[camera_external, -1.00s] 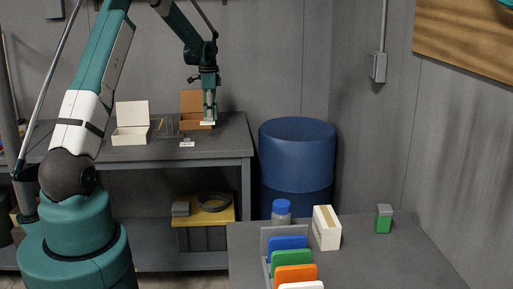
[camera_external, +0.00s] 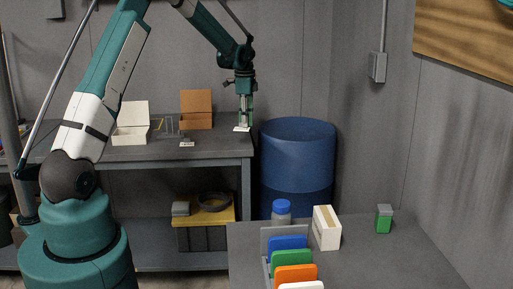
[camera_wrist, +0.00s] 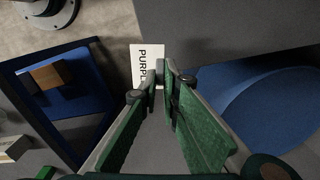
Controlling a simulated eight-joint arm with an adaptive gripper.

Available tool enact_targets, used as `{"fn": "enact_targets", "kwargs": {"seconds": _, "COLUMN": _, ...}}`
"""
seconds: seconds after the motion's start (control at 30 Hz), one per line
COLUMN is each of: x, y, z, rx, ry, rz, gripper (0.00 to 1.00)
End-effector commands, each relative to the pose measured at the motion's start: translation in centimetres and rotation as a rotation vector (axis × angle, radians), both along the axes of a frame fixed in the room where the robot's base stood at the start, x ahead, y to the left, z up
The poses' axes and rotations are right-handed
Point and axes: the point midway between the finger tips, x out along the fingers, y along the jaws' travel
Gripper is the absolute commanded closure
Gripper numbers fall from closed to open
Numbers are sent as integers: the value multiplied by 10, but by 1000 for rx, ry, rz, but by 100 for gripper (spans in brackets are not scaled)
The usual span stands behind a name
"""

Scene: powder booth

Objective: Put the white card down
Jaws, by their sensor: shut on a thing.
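My gripper (camera_external: 243,124) is shut on a white card (camera_external: 241,129), held flat at its tips. It hangs by the right end of the back bench, close to the blue barrel. In the wrist view my gripper's fingers (camera_wrist: 162,82) pinch the near end of the white card (camera_wrist: 145,58). Dark letters on it read "PURPL", and the rest is hidden by the fingers. Another white card (camera_external: 302,285) stands at the front of the rack on the near table, partly cut off by the picture's edge.
The back bench (camera_external: 220,148) holds an open white box (camera_external: 130,136), an open brown box (camera_external: 196,120) and a small label (camera_external: 187,144). The blue barrel (camera_external: 297,150) stands right of it. The near table (camera_external: 375,260) has a rack of coloured cards, a bottle (camera_external: 281,212), a white carton (camera_external: 326,228) and a green container (camera_external: 384,218).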

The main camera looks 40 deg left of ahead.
Motion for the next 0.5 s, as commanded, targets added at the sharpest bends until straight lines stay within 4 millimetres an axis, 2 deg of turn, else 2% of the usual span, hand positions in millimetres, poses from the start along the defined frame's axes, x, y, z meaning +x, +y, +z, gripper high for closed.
{"fn": "enact_targets", "kwargs": {"seconds": 0.03, "x": 4, "y": -19, "z": -1, "rx": 0, "ry": 0, "rz": -25, "gripper": 100}}
{"fn": "enact_targets", "kwargs": {"seconds": 0.1, "x": 8, "y": -41, "z": -2, "rx": 0, "ry": 0, "rz": -56, "gripper": 100}}
{"fn": "enact_targets", "kwargs": {"seconds": 0.5, "x": 20, "y": -169, "z": -7, "rx": 0, "ry": 0, "rz": -236, "gripper": 100}}
